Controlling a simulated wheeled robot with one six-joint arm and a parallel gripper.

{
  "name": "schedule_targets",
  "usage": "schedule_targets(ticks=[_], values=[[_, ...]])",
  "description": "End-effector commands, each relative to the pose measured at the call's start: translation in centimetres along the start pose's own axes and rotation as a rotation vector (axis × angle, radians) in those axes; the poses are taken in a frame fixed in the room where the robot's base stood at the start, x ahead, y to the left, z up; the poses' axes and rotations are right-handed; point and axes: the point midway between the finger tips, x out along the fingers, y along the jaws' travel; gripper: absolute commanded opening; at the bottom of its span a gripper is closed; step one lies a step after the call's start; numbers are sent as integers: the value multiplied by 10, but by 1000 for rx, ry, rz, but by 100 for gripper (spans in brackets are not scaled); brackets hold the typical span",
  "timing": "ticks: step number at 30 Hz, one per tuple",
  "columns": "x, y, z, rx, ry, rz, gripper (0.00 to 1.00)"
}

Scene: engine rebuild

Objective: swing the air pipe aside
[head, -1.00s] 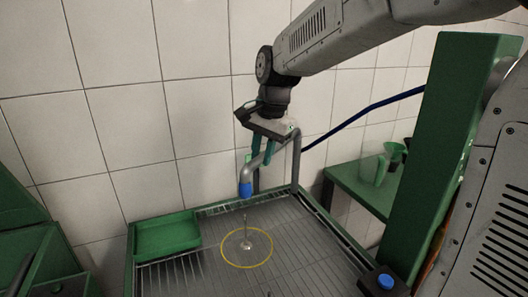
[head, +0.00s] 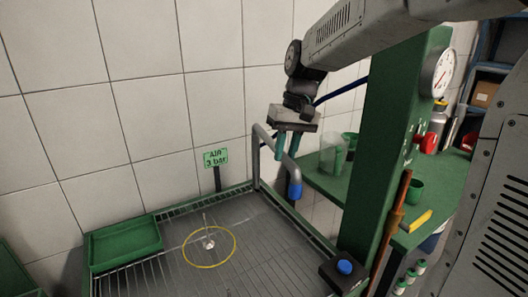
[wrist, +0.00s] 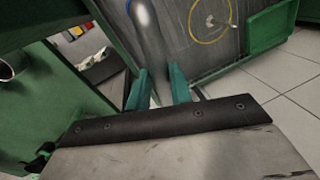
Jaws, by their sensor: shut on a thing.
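The air pipe (head: 256,165) is a bent grey tube that rises at the back right corner of the grated wash table (head: 165,277). Its blue tip (head: 295,190) hangs at the table's right edge, to the right of the yellow ring (head: 209,247). My gripper (head: 286,150) is shut on the pipe's upper arm, with its teal fingers pointing down. In the wrist view the pipe (wrist: 150,48) runs up from between the two fingertips (wrist: 162,78) to the blue tip (wrist: 130,8). The exact contact is partly hidden.
A sign (head: 216,158) reading "AIR 3 bar" stands behind the table. A green tray (head: 125,246) sits at the left. A green column (head: 385,130) and a green bench with containers (head: 318,181) are at the right. A blue button box (head: 344,268) is at the front right corner.

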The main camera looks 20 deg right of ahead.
Motion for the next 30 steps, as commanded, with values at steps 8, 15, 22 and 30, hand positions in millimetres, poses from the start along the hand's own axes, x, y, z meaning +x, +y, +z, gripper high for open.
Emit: schedule_targets(ticks=[8, 15, 22, 30], values=[[-7, 34, -4, -151, -30, 1, 0], [-10, 46, -7, -216, -41, 2, 0], [-10, 49, -8, -230, -43, 3, 0], [-11, 51, -9, -228, -40, 5, 27]])
